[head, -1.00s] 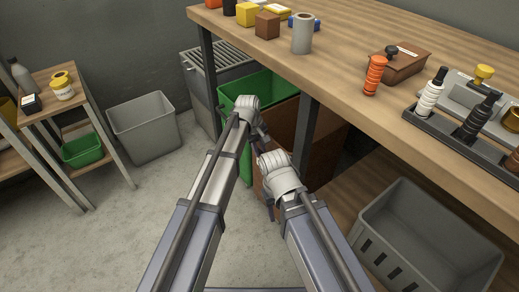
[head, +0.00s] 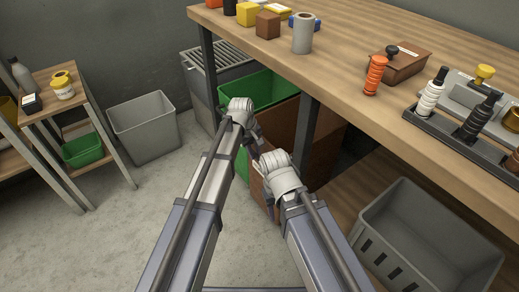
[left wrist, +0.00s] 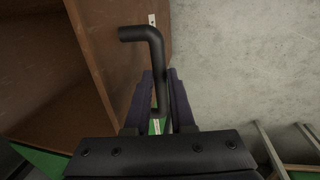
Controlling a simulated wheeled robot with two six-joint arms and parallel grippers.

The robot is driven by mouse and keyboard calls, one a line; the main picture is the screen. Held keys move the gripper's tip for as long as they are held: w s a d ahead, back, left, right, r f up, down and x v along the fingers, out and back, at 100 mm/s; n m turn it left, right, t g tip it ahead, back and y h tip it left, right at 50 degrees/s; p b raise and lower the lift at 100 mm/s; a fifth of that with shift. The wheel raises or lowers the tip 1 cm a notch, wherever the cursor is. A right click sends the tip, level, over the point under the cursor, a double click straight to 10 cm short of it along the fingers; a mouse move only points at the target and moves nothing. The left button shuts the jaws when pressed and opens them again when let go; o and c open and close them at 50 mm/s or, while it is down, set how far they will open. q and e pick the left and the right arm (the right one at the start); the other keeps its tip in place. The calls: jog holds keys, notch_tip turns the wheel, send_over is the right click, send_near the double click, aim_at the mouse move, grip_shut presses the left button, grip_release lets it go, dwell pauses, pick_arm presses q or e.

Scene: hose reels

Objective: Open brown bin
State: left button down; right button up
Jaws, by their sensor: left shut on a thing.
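The brown bin (head: 284,125) stands under the workbench, partly hidden by my arms and a table leg. In the left wrist view its brown panel (left wrist: 120,50) carries a bent black handle (left wrist: 140,33). The panel stands at an angle to a dark brown interior on its left. My left gripper (left wrist: 160,92) is shut on the handle, with one finger on each side of it. In the head view my left gripper (head: 256,138) is beside the bin. My right wrist is in front of the bin, and its fingers are hidden.
A green bin (head: 270,90) stands just behind the brown one. A grey bin (head: 145,127) is on the left floor, and a grey crate (head: 425,240) is at lower right. The workbench (head: 345,50) overhangs the brown bin.

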pick_arm(q)
jog(key=s+a, duration=1.2)
jog(key=a, duration=0.5)
jog(key=shift+s+a, duration=0.2)
jog(key=shift+s, duration=0.15)
jog(key=c, duration=0.8)
grip_release()
jog(key=shift+o, duration=0.2)
notch_tip(320, 180, up, 8)
jog(key=a+p, duration=0.1)
jog(key=p, duration=0.6)
jog(key=shift+s+f+p, duration=0.2)
jog(key=shift+s+p, duration=0.1)
jog(key=shift+s, duration=0.1)
jog(key=shift+a, duration=0.1)
